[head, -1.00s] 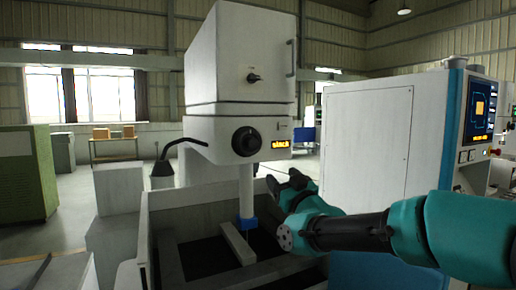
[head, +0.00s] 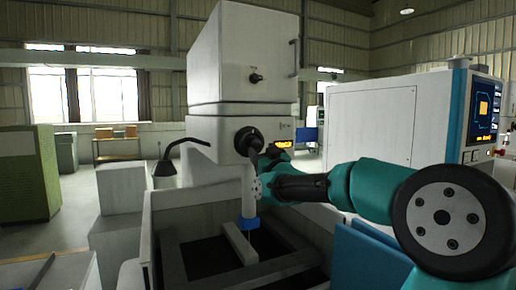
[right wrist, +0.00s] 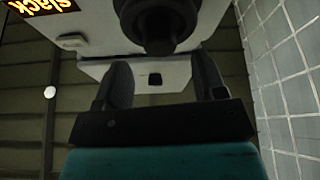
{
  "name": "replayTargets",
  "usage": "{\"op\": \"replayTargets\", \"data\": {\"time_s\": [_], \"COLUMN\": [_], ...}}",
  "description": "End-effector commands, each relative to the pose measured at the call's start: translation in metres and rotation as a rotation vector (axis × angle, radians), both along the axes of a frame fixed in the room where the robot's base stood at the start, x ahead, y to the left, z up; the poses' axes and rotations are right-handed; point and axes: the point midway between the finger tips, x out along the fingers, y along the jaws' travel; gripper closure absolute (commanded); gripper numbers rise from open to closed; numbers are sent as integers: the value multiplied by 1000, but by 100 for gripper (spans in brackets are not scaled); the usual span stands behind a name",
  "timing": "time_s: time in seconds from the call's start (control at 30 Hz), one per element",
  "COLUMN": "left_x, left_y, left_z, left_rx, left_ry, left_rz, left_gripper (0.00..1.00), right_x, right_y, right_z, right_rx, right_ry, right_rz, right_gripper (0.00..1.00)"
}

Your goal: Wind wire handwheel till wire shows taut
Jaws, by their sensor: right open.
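The black round handwheel (head: 246,139) is on the front of the white machine head, its lower right partly covered by my right gripper (head: 262,154). In the right wrist view the handwheel (right wrist: 158,22) lies ahead of my right gripper (right wrist: 162,78), whose two dark fingers stand apart with nothing between them. I cannot tell whether a finger touches the wheel. The amber display (head: 284,143) is partly hidden by the gripper; in the right wrist view the display (right wrist: 42,5) reads "slack", upside down. My left gripper is not in view.
A white column with a blue collar (head: 248,223) hangs below the head into an open tank (head: 146,240). A smaller knob (head: 256,78) sits higher on the machine. A bent black lamp (head: 165,165) stands left. A white cabinet (head: 370,125) with a screen stands right.

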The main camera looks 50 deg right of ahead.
Motion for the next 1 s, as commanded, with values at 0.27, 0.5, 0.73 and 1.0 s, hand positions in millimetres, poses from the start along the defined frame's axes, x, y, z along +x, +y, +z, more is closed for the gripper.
{"op": "replayTargets", "data": {"time_s": [0.27, 0.5, 0.73, 1.0], "left_x": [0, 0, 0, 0], "left_y": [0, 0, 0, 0], "left_z": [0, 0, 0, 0], "left_rx": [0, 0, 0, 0], "left_ry": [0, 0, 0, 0], "left_rz": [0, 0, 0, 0], "left_gripper": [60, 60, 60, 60], "right_x": [27, 31, 30, 30], "right_y": [-10, -11, -11, -11], "right_z": [12, 13, 13, 13], "right_rx": [-1, -1, -1, -1], "right_ry": [-1, 0, 0, 0], "right_rz": [0, 0, 0, 0], "right_gripper": [36, 36, 46, 72]}}
